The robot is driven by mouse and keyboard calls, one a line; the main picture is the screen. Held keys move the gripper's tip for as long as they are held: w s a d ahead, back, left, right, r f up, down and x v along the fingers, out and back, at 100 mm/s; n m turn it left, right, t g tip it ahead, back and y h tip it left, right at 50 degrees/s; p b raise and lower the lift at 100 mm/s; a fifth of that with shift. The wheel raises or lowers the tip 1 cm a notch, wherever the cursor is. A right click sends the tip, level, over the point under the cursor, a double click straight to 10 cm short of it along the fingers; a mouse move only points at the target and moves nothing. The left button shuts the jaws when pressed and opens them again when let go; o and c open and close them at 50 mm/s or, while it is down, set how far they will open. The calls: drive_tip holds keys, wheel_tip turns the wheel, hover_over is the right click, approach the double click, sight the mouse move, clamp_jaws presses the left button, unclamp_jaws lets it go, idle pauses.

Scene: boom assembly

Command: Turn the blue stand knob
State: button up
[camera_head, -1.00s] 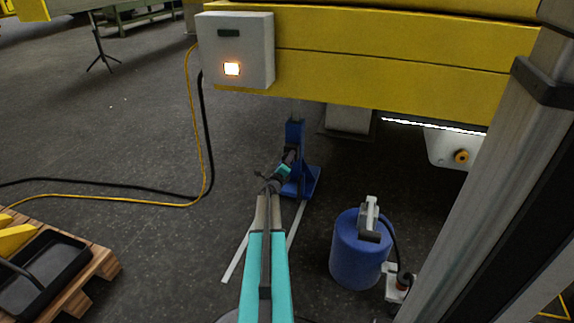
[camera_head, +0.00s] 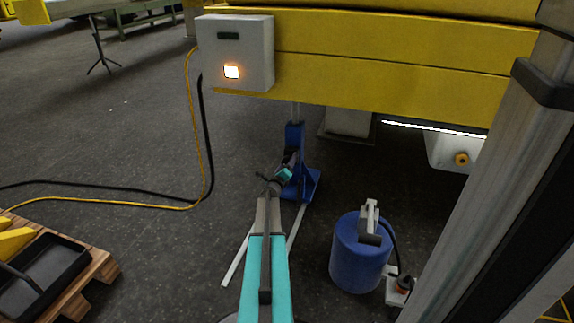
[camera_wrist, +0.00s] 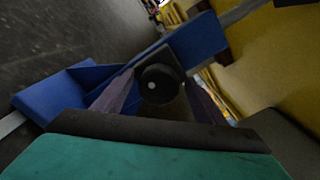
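The blue stand (camera_head: 295,138) stands on the floor below the yellow boom, with a thin rod rising from its top. In the wrist view its blue body (camera_wrist: 195,42) runs diagonally across the upper part. A round black knob (camera_wrist: 158,84) with a pale dot on its face sits near the middle of that view. My gripper (camera_wrist: 160,77) has one finger on each side of the knob. The fingers look apart from the knob, with narrow gaps, though contact behind its face is hidden. In the head view my gripper (camera_head: 290,164) is at the stand and hides the knob.
The yellow boom (camera_head: 400,85) hangs low overhead, with a grey box (camera_head: 255,50) on its side. A blue canister (camera_head: 357,262) stands right of my arm. A black and a yellow cable cross the floor at left. A pallet with a black tray (camera_head: 50,272) is lower left.

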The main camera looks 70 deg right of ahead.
drive_tip(key=shift+a, duration=0.15)
drive_tip(key=a+p, duration=0.5)
drive_tip(key=a, duration=0.8)
drive_tip(key=shift+s+a, duration=0.3)
drive_tip(key=shift+s, duration=0.05)
idle(0.4)
